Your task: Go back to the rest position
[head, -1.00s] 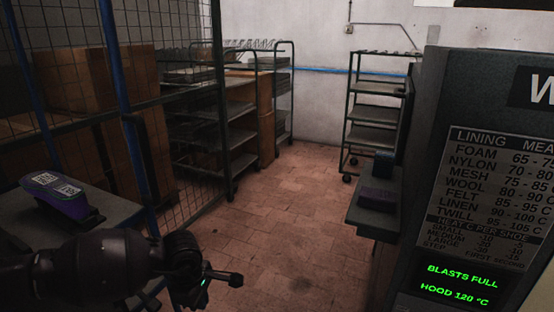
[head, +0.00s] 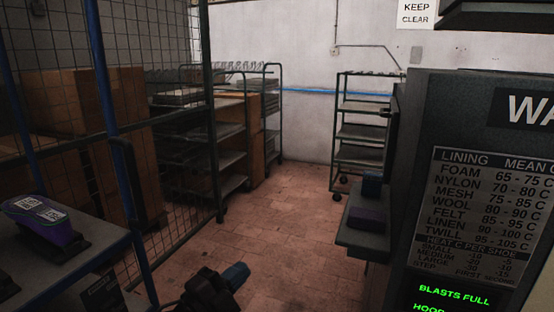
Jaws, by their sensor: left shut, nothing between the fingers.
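My left gripper (head: 236,274) shows at the bottom of the head view, left of centre. It is a dark gripper with a blue-grey tip, shut and empty, over the tiled floor and touching nothing. Most of my left arm is below the picture. My right gripper is not in view.
A purple shoe with a white label (head: 40,217) sits on a dark table (head: 92,245) at left. A machine with a lining chart and green display (head: 452,294) stands at right, its side shelf (head: 362,236) holding dark purple and blue items. Racks stand behind; the floor (head: 275,225) between is clear.

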